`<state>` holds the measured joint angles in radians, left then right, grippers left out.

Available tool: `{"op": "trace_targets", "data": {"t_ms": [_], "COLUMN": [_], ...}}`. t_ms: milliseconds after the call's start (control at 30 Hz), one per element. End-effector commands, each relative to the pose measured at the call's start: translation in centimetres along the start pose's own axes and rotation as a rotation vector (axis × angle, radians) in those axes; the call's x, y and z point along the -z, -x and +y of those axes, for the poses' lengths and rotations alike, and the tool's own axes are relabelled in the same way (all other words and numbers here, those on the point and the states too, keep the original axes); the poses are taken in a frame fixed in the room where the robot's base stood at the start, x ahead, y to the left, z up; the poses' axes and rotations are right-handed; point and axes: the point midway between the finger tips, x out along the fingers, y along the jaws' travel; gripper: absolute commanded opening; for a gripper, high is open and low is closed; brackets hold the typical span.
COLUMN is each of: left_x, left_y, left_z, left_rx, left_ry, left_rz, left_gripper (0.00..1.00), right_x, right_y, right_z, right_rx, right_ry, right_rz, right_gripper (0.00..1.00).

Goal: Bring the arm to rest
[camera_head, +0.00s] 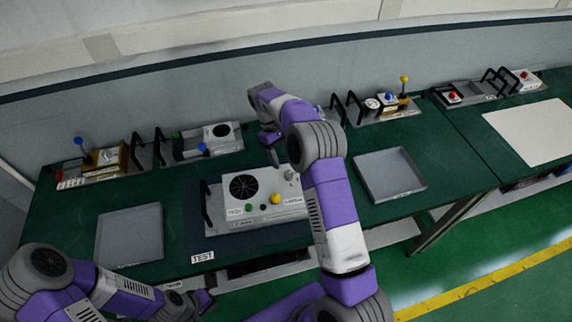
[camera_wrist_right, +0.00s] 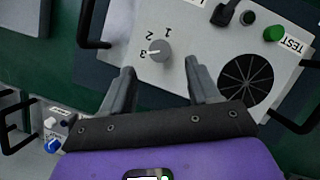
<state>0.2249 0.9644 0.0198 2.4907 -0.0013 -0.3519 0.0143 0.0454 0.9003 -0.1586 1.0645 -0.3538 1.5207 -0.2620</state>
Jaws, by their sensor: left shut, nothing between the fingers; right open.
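My right arm rises from the bottom of the head view and bends over the bench. Its gripper (camera_head: 269,140) hangs near the back edge of the grey generator box (camera_head: 232,221). In the right wrist view the right gripper (camera_wrist_right: 160,68) is open and empty. Its fingers are apart, near a grey knob (camera_wrist_right: 159,51) marked 1, 2, 3 on the box top; whether they touch anything is unclear. My left arm is folded low at the left, with its gripper (camera_head: 185,300) shut and empty at the bottom edge, partly hidden.
A pale panel (camera_head: 532,131) lies at far right.

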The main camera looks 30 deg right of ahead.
Motion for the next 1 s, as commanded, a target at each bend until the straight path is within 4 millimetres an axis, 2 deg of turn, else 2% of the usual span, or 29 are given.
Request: {"op": "trace_targets", "data": {"t_ms": [200,700,833,1000], "left_x": [0.0,0.0,-0.1,-0.2], "left_y": [0.1,0.1,1.5,4.7], "left_z": [0.0,0.1,0.6,1.8], "left_rx": [0.000,0.000,0.000,0.000], "left_ry": [0.000,0.000,0.000,0.000], "left_rz": [0.000,0.000,0.000,0.000], "left_gripper": [0.00,0.00,0.00,0.00], "right_x": [0.0,-0.1,-0.6,-1.9], "right_y": [1.4,1.5,2.9,6.0], "right_z": [0.0,0.0,0.0,0.0], "right_rx": [0.000,0.001,0.001,0.000], "right_ry": [0.000,0.000,0.000,0.000], "right_rz": [-0.001,-0.001,-0.001,-0.001], "right_gripper": [0.61,0.61,0.61,0.61]}}
